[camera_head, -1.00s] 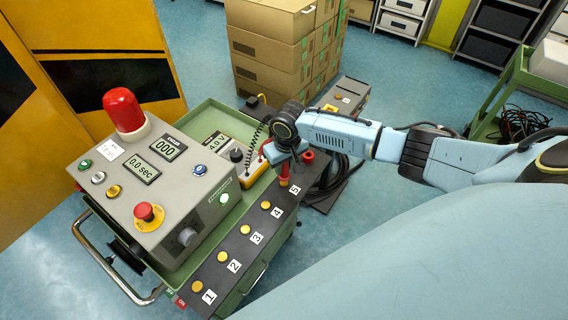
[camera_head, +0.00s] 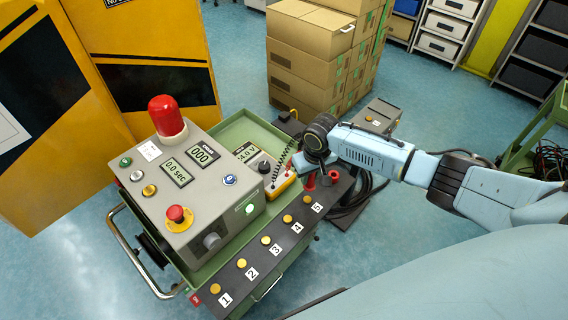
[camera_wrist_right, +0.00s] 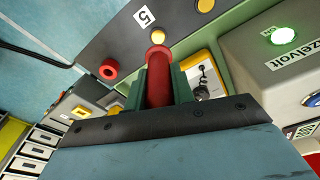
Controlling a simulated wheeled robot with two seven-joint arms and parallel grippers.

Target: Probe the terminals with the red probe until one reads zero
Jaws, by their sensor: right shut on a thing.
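My right gripper (camera_head: 309,173) is shut on the red probe (camera_head: 310,183). In the right wrist view the gripper (camera_wrist_right: 158,88) holds the probe (camera_wrist_right: 158,76) between two dark green fingers. The probe's end is at or very near the yellow terminal 5 (camera_wrist_right: 158,37); I cannot tell whether they touch. Terminal 5 (camera_head: 307,199), terminal 4 (camera_head: 287,218), terminal 3 (camera_head: 265,240), terminal 2 (camera_head: 241,263) and terminal 1 (camera_head: 215,288) run along the dark strip. The yellow meter (camera_head: 282,184) has a display (camera_head: 246,153) behind it that seems to read 24.0 V, small and unsure. My left gripper is out of view.
A grey control box (camera_head: 190,190) with a red beacon (camera_head: 166,115), red stop button (camera_head: 179,214) and lit green lamp (camera_head: 249,208) stands on the green cart. A red ring-shaped socket (camera_wrist_right: 109,69) lies beyond terminal 5. Cardboard boxes (camera_head: 305,75) stand behind the cart.

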